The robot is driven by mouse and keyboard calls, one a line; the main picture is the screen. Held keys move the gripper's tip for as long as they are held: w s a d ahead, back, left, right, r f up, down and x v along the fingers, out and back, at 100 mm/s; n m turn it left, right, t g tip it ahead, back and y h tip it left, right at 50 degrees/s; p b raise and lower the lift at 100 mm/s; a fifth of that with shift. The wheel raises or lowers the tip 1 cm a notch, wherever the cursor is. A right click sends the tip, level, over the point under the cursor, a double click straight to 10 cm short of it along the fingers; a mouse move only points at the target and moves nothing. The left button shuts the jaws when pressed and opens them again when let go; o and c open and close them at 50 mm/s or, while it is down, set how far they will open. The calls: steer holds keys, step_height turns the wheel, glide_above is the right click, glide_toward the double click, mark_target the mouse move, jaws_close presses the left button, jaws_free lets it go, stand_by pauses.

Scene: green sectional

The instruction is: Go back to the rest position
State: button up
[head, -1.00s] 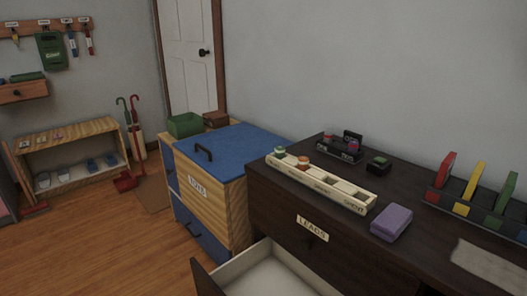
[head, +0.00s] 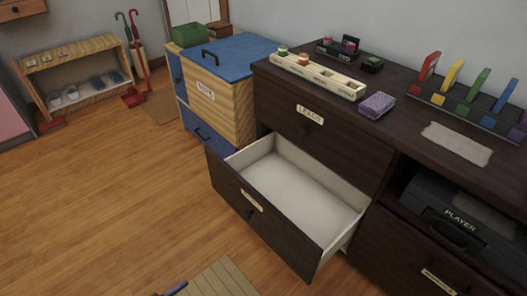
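My gripper and arm do not show in the head view. A dark wood dresser (head: 345,152) stands against the wall, with a lower drawer (head: 262,215) pulled well out. The drawer's pale inside looks empty. The closed drawer above it carries a label reading LEADS (head: 310,114). Nothing visible touches the open drawer.
A wooden chest with a blue lid (head: 232,50) stands left of the dresser. A pale sorting tray (head: 318,76), a purple block (head: 377,105) and a coloured rack (head: 470,105) are on top. A striped mat (head: 215,280) lies on the floor at the bottom. Wooden floor (head: 110,190) at left is clear.

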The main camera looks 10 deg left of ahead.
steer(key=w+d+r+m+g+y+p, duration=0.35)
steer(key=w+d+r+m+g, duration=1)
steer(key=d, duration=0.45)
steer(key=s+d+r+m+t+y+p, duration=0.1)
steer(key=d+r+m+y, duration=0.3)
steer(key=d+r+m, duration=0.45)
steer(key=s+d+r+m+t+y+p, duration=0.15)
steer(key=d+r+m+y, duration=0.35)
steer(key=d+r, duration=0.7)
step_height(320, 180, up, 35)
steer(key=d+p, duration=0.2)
steer(key=p, duration=3.6)
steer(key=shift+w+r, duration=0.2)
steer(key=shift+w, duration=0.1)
